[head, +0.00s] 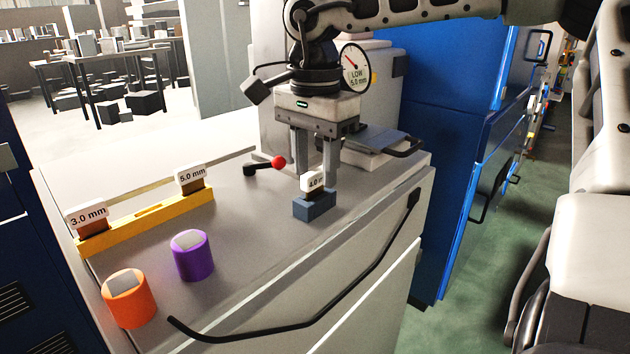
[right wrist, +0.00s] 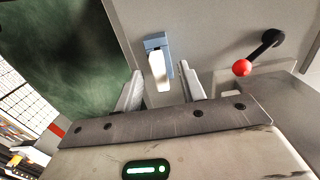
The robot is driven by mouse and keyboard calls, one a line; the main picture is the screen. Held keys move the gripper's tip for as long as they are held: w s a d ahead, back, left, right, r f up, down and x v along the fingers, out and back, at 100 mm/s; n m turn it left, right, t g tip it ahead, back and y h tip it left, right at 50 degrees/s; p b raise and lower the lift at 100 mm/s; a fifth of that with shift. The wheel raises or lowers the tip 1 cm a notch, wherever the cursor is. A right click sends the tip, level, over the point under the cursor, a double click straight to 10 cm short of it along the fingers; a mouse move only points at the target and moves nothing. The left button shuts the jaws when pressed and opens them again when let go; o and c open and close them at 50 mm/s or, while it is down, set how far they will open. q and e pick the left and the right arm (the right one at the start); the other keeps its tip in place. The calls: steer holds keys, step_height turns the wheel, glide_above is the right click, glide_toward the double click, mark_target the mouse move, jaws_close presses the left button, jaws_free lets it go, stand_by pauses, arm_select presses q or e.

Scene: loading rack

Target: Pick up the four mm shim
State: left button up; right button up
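The 4.0 mm shim (head: 313,183) has a white label and stands upright in a small blue-grey block (head: 315,208) on the grey worktop. My right gripper (head: 316,172) is above it, pointing down, with its two fingers apart. In the right wrist view the white label (right wrist: 159,72) shows between the open fingertips (right wrist: 160,78), with a gap on each side, and the block (right wrist: 154,40) lies beyond. The fingers do not appear to touch the shim. Part of the label is hidden by a finger in the head view. My left gripper is not in view.
A yellow rack (head: 150,215) holds the 3.0 mm (head: 87,217) and 5.0 mm (head: 191,177) shims. Orange (head: 128,300) and purple (head: 193,257) cylinders stand in front. A red-knobbed lever (head: 278,162) is left of my gripper.

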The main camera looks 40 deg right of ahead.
mark_target(315, 171)
steer(key=shift+f, duration=0.15)
steer(key=shift+c, duration=0.3)
jaws_close()
step_height(315, 171, up, 18)
steer(key=p, duration=0.1)
steer(key=shift+p, duration=0.35)
